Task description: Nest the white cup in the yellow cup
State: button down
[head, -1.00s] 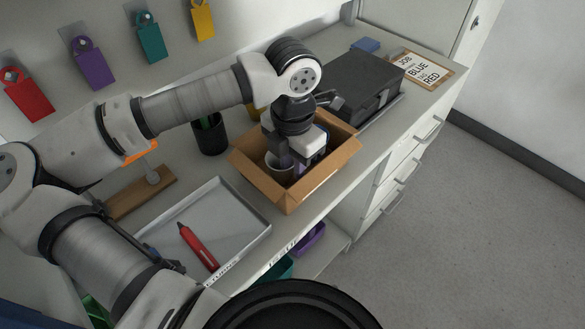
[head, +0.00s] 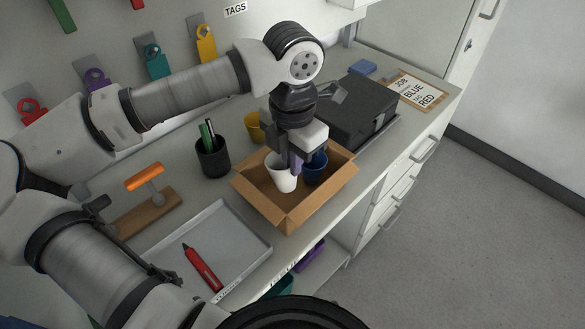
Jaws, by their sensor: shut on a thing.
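The white cup (head: 283,181) is upright within the outline of the open cardboard box. My gripper (head: 295,166) points down over the box and is shut on the white cup at its right rim. The fingertips are partly hidden by the cup and the gripper body. The yellow cup (head: 254,128) stands on the bench behind the box, left of my gripper, partly hidden by it. I cannot tell how far the white cup is above the box floor.
A dark blue cup (head: 315,170) is in the cardboard box (head: 262,203), close right of my gripper. A black pen holder (head: 212,160) stands left of the box. A black case (head: 358,108) is at right.

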notch_tip(320, 180, up, 6)
jog(key=shift+r+p, duration=0.1)
jog(key=shift+p, duration=1.05)
